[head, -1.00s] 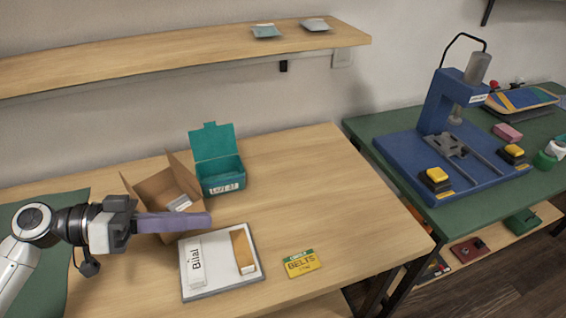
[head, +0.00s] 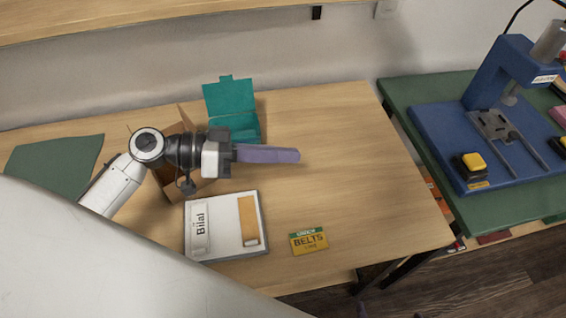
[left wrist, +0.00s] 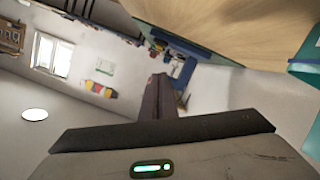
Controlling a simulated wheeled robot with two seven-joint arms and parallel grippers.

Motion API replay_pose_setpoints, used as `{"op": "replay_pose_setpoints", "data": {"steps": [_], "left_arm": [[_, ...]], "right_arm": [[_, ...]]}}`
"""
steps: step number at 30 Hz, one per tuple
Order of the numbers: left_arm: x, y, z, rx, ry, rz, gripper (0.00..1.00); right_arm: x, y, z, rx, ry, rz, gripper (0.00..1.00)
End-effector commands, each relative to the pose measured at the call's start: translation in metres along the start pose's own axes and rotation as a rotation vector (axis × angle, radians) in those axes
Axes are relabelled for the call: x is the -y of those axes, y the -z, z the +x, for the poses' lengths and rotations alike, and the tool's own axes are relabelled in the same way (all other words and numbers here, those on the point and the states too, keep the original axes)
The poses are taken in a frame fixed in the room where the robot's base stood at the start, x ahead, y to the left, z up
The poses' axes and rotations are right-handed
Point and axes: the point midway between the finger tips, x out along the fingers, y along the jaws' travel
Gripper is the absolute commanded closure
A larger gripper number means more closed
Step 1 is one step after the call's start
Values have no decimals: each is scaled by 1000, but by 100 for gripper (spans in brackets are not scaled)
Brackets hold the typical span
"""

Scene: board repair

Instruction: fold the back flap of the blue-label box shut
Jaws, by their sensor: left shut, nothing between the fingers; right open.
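A brown cardboard box (head: 180,189) stands on the wooden table, largely hidden behind my left arm. A raised flap (head: 186,118) shows above the arm; I cannot see a blue label. My left gripper (head: 297,156) is shut and empty, its long purple fingers pointing right, past the cardboard box and in front of the teal box. Its shut fingers also show in the left wrist view (left wrist: 158,84). My right gripper is not in view.
A teal box (head: 231,97) with its lid standing open is behind the gripper. A white tray (head: 224,248) holding a "Bilal" piece and a brown strip lies in front. A yellow "BELTS" packet (head: 309,241) lies right of it. The table's right part is clear.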

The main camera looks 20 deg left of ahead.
Motion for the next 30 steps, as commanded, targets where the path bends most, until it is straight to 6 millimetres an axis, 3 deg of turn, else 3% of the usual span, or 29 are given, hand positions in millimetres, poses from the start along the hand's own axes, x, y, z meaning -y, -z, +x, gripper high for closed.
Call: {"op": "replay_pose_setpoints", "data": {"steps": [3,9,30], "left_arm": [[0,-19,3,3,1,-9,100],[0,-30,6,3,1,-4,100],[0,-31,6,3,1,-2,100]], "right_arm": [[-1,4,-1,-4,-2,-1,0],[-2,6,0,-6,-3,-2,0],[-2,5,0,-3,-3,-3,0]]}}
